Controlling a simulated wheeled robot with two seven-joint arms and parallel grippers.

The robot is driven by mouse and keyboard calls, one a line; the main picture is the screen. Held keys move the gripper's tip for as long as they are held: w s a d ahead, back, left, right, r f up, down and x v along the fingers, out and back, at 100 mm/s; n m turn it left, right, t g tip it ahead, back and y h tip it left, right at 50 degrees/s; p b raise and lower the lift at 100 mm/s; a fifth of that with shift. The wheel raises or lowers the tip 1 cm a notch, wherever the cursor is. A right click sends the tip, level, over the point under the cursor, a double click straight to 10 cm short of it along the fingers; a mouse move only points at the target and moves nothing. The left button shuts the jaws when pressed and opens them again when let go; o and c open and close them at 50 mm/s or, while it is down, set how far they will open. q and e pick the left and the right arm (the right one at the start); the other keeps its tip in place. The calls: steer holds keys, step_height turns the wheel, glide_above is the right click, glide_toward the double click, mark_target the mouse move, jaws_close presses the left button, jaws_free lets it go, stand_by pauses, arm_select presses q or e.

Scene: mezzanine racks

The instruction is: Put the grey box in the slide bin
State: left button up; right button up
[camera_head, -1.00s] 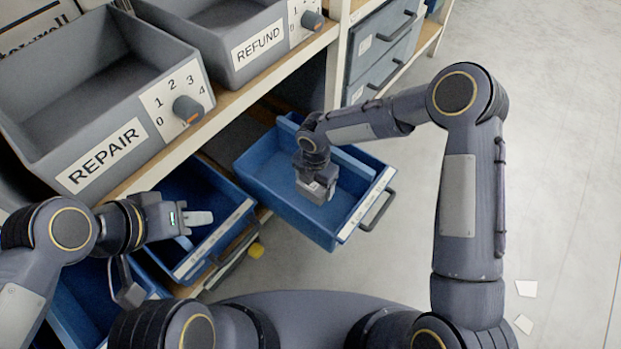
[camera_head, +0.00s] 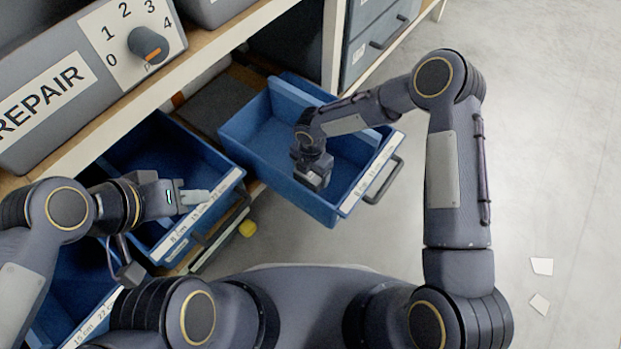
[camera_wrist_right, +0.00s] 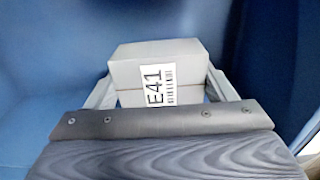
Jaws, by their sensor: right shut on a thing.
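The grey box (camera_wrist_right: 158,70) with a white E41 label is between the fingers of my right gripper, which is shut on it. In the head view the right gripper (camera_head: 313,178) points down inside the pulled-out blue slide bin (camera_head: 250,173), near its front. Blue walls surround the box in the right wrist view; whether it touches the bin floor cannot be told. The box is mostly hidden by the gripper in the head view. My left gripper (camera_head: 193,197) is over another blue bin at the left; its finger gap cannot be made out.
A grey REPAIR bin (camera_head: 60,130) with a numbered dial (camera_head: 149,45) stands on the wooden-edged shelf (camera_head: 110,135). Other blue bins (camera_head: 170,150) sit below it. A yellow object (camera_head: 248,228) lies beneath. Open floor (camera_head: 540,150) is at the right.

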mark_target(311, 180)
step_height(311, 180, down, 5)
steer(key=shift+f+b, duration=0.1)
steer(key=shift+b, duration=0.75)
steer(key=shift+f, duration=0.15)
steer(key=o, duration=1)
steer(key=shift+r, duration=0.55)
step_height(311, 180, up, 11)
steer(key=p, duration=0.4)
steer(key=shift+r, duration=0.2)
